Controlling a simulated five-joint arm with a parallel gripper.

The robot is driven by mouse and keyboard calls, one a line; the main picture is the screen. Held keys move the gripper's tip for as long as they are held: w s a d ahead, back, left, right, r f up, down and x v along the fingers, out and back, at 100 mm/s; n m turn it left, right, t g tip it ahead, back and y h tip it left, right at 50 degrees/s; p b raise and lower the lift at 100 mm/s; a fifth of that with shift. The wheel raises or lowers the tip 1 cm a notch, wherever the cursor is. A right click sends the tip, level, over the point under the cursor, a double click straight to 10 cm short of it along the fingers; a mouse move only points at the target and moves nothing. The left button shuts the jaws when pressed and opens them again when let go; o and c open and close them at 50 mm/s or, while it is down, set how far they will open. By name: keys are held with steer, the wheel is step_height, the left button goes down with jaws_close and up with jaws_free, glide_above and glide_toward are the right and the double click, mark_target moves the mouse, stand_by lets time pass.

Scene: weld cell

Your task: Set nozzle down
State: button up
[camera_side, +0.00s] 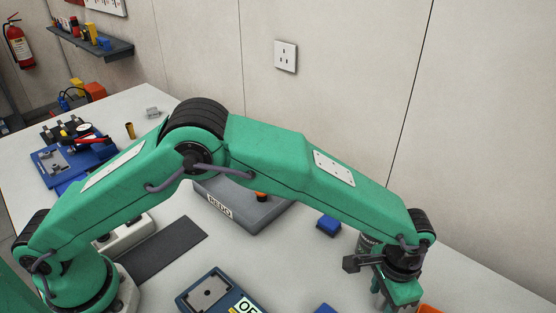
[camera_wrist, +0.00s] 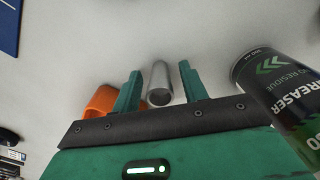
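A grey metal cylinder, which looks like the nozzle (camera_wrist: 160,82), is between the two green fingers of my gripper (camera_wrist: 158,86) in the wrist view. A narrow gap shows on each side of it, so the fingers look open around it. I cannot tell whether its far end touches the table. In the side view my gripper (camera_side: 395,292) points down at the lower right, and the nozzle cannot be made out there. A grey tray marked REDO (camera_side: 222,209) holds a small orange and dark piece. A blue tray with OK lettering (camera_side: 190,299) is at the bottom.
A degreaser can (camera_wrist: 282,98) stands close right of my gripper in the wrist view. An orange object (camera_wrist: 99,103) is close on the left. In the side view a blue block (camera_side: 328,226) and a dark mat (camera_side: 165,250) lie on the table. A wall stands behind.

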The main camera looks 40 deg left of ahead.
steer(key=shift+r, duration=0.15)
step_height(320, 180, up, 12)
stand_by(0.9)
stand_by(0.5)
steer(key=a+r+n+t, duration=0.1)
steer(key=a+r, duration=0.3)
steer(key=a, duration=0.4)
steer(key=s+a+r+n+h, duration=0.1)
steer(key=a+r, duration=0.4)
steer(key=a, duration=0.2)
steer(key=a+r+n+t, duration=0.1)
steer(key=a+r, duration=0.3)
steer(key=a, duration=0.4)
steer(key=s+a+f+n+t+y, duration=0.1)
steer(key=s+a+n+t, duration=0.2)
steer(key=s+a, duration=1.3)
steer(key=shift+s+a+f+n+t, duration=0.3)
steer(key=shift+a+n, duration=0.3)
steer(key=shift+a, duration=0.65)
